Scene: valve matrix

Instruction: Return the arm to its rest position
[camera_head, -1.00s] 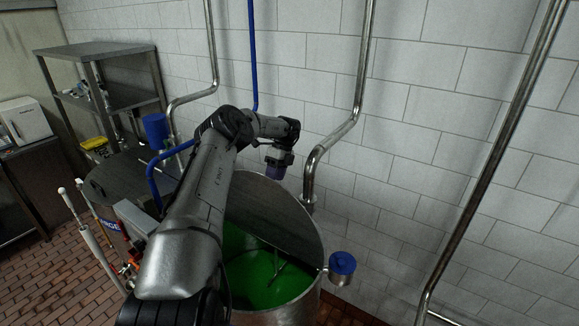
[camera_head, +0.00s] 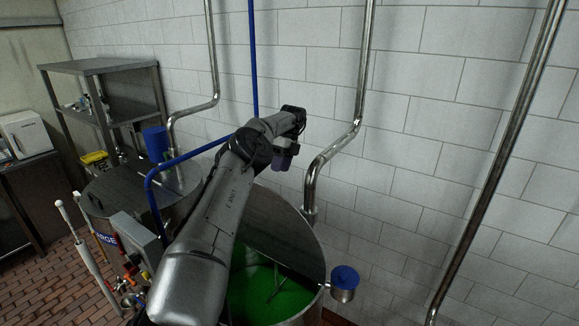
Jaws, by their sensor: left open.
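My left arm comes in from the lower left and reaches over a round metal tank (camera_head: 310,262) that holds green liquid (camera_head: 262,296). My left gripper (camera_head: 280,165) hangs at the far end of the arm, above the tank's back rim and in front of the tiled wall. It is open and small in view, and I see nothing held in it. My right gripper is not in view.
A second tank (camera_head: 110,188) with a blue motor (camera_head: 157,143) stands at the left. A blue pipe (camera_head: 153,200) bends up beside my arm. Steel pipes (camera_head: 362,75) run up the wall. A blue-capped fitting (camera_head: 344,281) sits on the tank's right side. A metal shelf (camera_head: 105,66) stands at the back left.

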